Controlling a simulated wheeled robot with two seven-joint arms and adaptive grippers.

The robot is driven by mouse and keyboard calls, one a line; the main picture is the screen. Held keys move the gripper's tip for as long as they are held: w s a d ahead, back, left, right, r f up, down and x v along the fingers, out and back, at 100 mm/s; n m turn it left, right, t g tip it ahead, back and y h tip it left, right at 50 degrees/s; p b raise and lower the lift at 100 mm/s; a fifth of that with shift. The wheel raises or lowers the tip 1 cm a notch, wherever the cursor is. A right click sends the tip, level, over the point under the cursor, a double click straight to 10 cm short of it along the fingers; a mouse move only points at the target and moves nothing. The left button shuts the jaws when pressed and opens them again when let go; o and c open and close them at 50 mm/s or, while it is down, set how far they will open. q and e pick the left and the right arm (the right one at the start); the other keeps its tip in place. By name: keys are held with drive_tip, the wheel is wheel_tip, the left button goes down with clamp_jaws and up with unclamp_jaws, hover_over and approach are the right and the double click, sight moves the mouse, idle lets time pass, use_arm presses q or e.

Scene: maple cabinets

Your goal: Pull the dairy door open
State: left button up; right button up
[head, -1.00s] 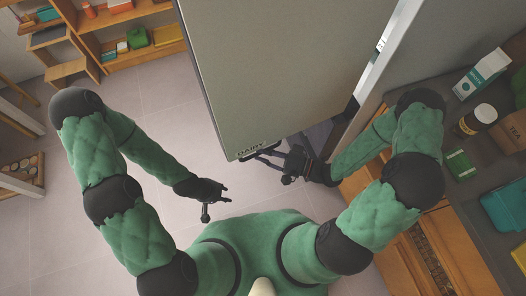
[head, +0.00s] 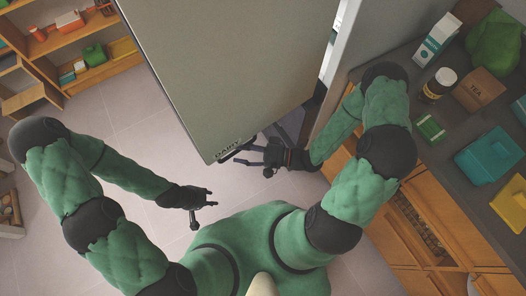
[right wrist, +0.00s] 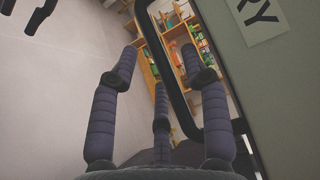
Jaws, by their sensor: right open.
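My right gripper (head: 268,160) is at the handle. In the right wrist view its spread fingers (right wrist: 160,62) have one handle bar passing between them; I cannot tell whether they touch it. My left gripper (head: 203,200) is open and empty, over the floor left of the door.
A counter (head: 415,150) on the right holds a milk carton (head: 437,40), a jar (head: 439,85), a tea packet (head: 478,90) and a teal container (head: 488,155). Wooden shelves (head: 75,55) stand at the back left. The floor (head: 130,140) between is clear.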

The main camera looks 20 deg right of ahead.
drive_tip(key=v, duration=1.2)
drive_tip(key=shift+s, duration=0.1)
idle(0.4)
